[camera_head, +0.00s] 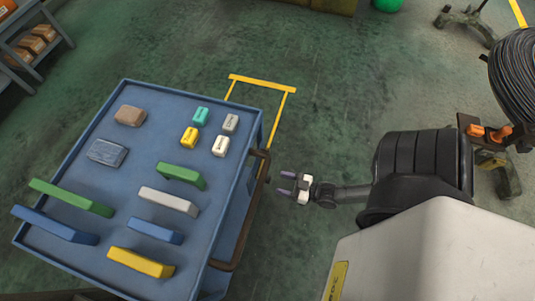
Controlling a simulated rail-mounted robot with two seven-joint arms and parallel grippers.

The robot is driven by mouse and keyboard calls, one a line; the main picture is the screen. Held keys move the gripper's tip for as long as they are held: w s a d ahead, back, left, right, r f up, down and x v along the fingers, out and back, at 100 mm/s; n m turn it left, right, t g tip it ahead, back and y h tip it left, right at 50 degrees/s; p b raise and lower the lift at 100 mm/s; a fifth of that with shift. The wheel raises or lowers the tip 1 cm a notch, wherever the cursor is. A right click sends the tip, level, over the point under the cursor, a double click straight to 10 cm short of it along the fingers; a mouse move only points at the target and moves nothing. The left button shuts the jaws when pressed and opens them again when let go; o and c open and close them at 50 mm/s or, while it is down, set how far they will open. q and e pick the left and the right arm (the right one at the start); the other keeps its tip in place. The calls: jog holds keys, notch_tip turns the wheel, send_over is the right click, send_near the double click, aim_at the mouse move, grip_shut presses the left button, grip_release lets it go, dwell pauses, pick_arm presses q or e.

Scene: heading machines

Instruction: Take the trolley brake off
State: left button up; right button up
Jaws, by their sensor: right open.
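A blue trolley (120,82) stands at the left, its flat top seen from above. A dark brown bar handle (250,215) runs along its right side. My right gripper (284,183) is open and empty, just right of the handle and apart from it, with its fingers pointing left toward it. The brake and the wheels of the trolley are hidden under its top. My left gripper is not in view.
Several coloured bars, such as a yellow bar (141,262), and small blocks lie on the trolley top. A yellow floor marking (262,82) lies behind it. A shelf (40,60) stands at the upper left. A wire coil (515,80) is at the right. Green floor between is clear.

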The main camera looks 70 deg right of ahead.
aim_at(268, 179)
jog(key=shift+w+a+b, duration=0.15)
jog(key=shift+w+b, duration=0.15)
jog(key=shift+w, duration=1.25)
jog(key=shift+w+a+b, duration=0.15)
jog(key=shift+w+b, duration=0.1)
jog(key=shift+w, duration=1.25)
jog(key=shift+c, duration=0.3)
grip_shut()
